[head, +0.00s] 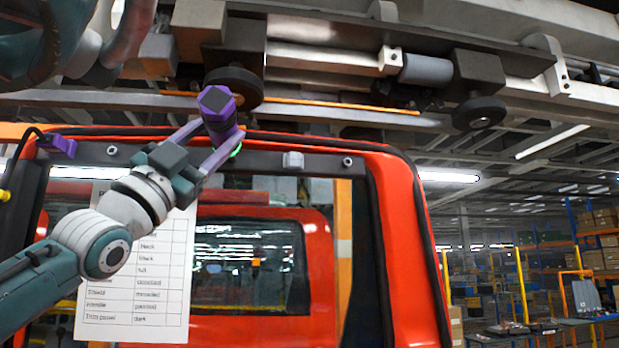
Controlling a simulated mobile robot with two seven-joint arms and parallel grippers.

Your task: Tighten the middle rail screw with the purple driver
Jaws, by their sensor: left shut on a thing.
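The purple driver (220,115) is in the upper left of the head view, tilted, with a dark square cap and a green glowing ring at its lower end. My left gripper (217,136) is shut on the driver's body. The driver's lower end is in front of the dark rail (325,164) along the top of the red door frame. A left screw (112,150) and a right screw (347,161) show on the rail. The middle screw is hidden behind the driver and gripper, so I cannot tell whether the tip touches it. My right gripper is not in view.
A grey block (293,160) sits on the rail right of the driver. A purple bracket (58,146) is at the far left. A printed sheet (150,285) hangs below my left gripper. An overhead carrier with black wheels (479,113) runs close above the frame.

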